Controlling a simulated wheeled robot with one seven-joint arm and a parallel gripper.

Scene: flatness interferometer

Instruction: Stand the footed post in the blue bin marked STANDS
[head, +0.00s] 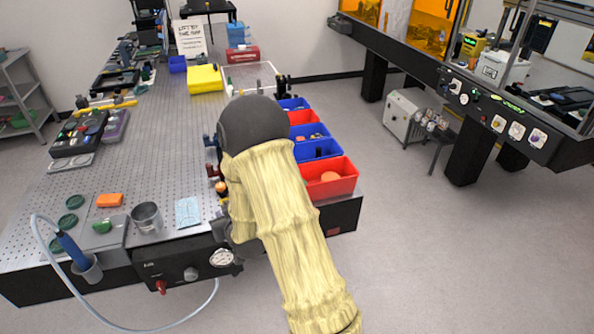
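My arm, in a pale yellow sleeve with a dark rounded joint, covers the middle of the head view. My gripper is hidden behind it, so I cannot see its fingers or whether it holds anything. Three blue bins, a far one (293,104), a middle one (318,134) and a near one (330,148), stand in a row along the right edge of the perforated table (165,165). No STANDS mark is readable on any. A small dark upright piece shows in the near blue bin. I cannot tell which thing is the footed post; small parts stand left of my arm.
A metal cup (147,217), an orange block (110,200) and a blue-handled tool (72,250) are at the near left. The floor (430,240) right of the table is clear.

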